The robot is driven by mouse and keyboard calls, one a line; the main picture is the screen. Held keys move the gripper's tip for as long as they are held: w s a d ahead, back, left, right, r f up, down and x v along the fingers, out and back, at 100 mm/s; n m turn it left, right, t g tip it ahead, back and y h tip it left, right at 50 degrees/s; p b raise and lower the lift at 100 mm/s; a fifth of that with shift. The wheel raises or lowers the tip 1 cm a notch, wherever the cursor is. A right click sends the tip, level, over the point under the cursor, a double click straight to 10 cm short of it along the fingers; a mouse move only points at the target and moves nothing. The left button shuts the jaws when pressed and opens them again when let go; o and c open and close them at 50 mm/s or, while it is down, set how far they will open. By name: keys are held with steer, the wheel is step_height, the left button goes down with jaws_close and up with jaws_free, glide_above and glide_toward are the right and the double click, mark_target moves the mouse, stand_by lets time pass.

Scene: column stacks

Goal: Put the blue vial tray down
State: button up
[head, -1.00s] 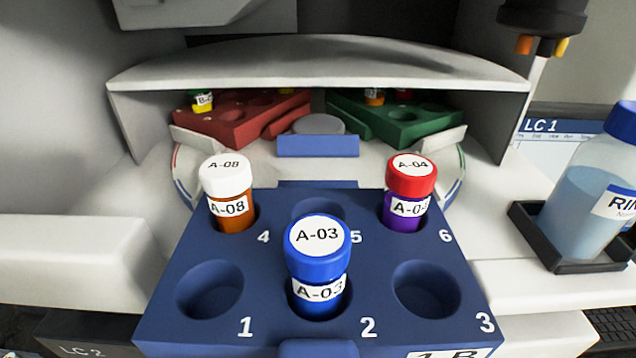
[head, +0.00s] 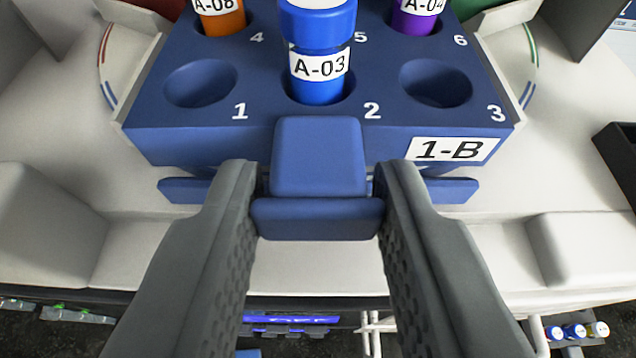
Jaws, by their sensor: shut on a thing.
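The blue vial tray (head: 300,132), labelled 1-B, sits level over the white round platform (head: 548,150). My gripper (head: 320,178) is shut on the tray's front handle, one finger on each side. A blue-capped vial A-03 (head: 318,62) stands in hole 2. Vial A-08 (head: 218,18) with orange contents is in hole 4, and purple vial A-04 (head: 415,18) is in hole 6. Holes 1 and 3 are empty. Blue pieces (head: 458,190) show under the tray's front edge. I cannot tell whether the tray's underside touches the platform.
Edges of a red tray (head: 165,7) and a green tray (head: 475,4) show at the top corners. Pale raised blocks (head: 48,215) flank the front. A black holder (head: 618,148) is at the right edge. A lower level with small vials shows below.

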steer(key=o, duration=1)
steer(key=shift+f, duration=0.1)
steer(key=v, duration=1.2)
